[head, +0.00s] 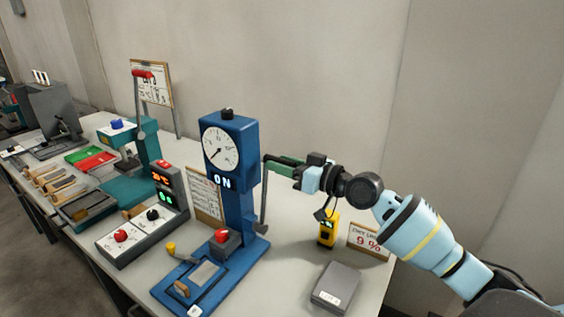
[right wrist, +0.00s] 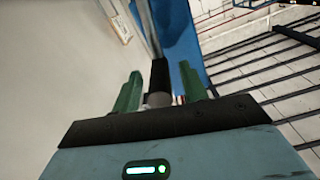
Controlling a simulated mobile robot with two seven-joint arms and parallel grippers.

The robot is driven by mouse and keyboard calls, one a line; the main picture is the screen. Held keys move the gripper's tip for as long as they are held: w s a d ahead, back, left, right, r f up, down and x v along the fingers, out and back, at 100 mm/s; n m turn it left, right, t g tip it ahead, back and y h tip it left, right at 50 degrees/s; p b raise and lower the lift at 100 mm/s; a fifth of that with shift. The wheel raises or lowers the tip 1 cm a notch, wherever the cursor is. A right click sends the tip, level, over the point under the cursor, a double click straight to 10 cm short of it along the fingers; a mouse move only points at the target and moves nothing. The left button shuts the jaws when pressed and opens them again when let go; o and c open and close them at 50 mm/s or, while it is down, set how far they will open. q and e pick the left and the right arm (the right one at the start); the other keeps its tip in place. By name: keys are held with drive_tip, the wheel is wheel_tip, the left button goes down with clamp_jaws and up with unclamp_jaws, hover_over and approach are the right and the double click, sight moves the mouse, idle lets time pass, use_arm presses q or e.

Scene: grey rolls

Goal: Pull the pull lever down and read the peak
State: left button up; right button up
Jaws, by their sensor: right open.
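The blue tester (head: 244,210) stands on the bench with a round white dial (head: 221,148) near its top. The dial's needle points to the lower left, and "ON" shows below it. The pull lever (head: 264,205), a grey rod, stands upright at the tester's right side. My right gripper (head: 275,160) is at the lever's upper end with its green fingers open. In the right wrist view, the lever's black grip (right wrist: 160,76) lies between the open fingers of the gripper (right wrist: 160,90), with gaps on both sides. My left gripper is not in view.
A grey box (head: 336,288), a yellow device (head: 327,229) and a "9 %" card (head: 368,242) stand right of the tester. A control box (head: 142,232) with red and black knobs and a teal press (head: 145,150) are left.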

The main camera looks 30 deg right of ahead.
drive_tip(key=shift+w+a, duration=0.25)
drive_tip(key=shift+w, duration=0.2)
clamp_jaws()
